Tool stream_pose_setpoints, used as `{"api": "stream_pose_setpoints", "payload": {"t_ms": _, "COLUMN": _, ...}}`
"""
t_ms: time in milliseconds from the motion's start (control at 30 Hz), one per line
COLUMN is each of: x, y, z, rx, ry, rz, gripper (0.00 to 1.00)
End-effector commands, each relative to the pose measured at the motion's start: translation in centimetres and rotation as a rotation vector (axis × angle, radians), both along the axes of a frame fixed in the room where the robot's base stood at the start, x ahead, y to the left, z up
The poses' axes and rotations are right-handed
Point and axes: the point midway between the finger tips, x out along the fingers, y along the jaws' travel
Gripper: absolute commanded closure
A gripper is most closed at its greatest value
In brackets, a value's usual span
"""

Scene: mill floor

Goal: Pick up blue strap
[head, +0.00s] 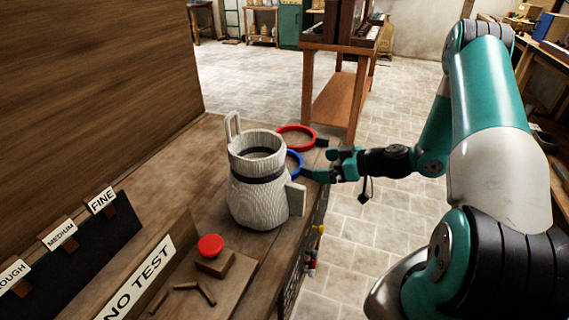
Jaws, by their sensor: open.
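The blue strap (299,159) is a ring lying on the wooden bench, just behind and to the right of the pale ribbed jug (255,197). The jug hides its left part. My gripper (319,164) is open at the right side of the blue strap, at the bench's edge, with its fingers pointing left toward it. One fingertip is very close to the strap's near right side; I cannot tell whether they touch. Nothing is seen held between the fingers.
A red strap (283,129) with a dark tab lies just behind the blue one. A red button (210,245) on a block, a "NO TEST" sign (137,279) and small sticks are nearer. A wooden wall (95,75) rises at left.

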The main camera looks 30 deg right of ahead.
Motion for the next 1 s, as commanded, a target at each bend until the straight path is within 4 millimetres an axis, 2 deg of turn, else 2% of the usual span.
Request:
{"api": "stream_pose_setpoints", "payload": {"t_ms": 267, "x": 1.8, "y": 1.3, "z": -0.8, "rx": 0.0, "ry": 0.001, "rz": 0.003, "gripper": 0.05}}
{"api": "stream_pose_setpoints", "payload": {"t_ms": 533, "x": 4.7, "y": 3.3, "z": -2.6, "rx": -0.002, "ry": 0.0, "rz": 0.005, "gripper": 0.05}}
{"api": "stream_pose_setpoints", "payload": {"t_ms": 833, "x": 5.2, "y": 3.5, "z": -2.9, "rx": 0.0, "ry": 0.001, "rz": 0.001, "gripper": 0.05}}
{"api": "stream_pose_setpoints", "payload": {"t_ms": 867, "x": 5.2, "y": 3.5, "z": -2.9, "rx": 0.0, "ry": 0.001, "rz": 0.001, "gripper": 0.1}}
{"api": "stream_pose_setpoints", "payload": {"t_ms": 1000, "x": 5.2, "y": 3.5, "z": -2.9, "rx": 0.0, "ry": 0.001, "rz": 0.001, "gripper": 0.42}}
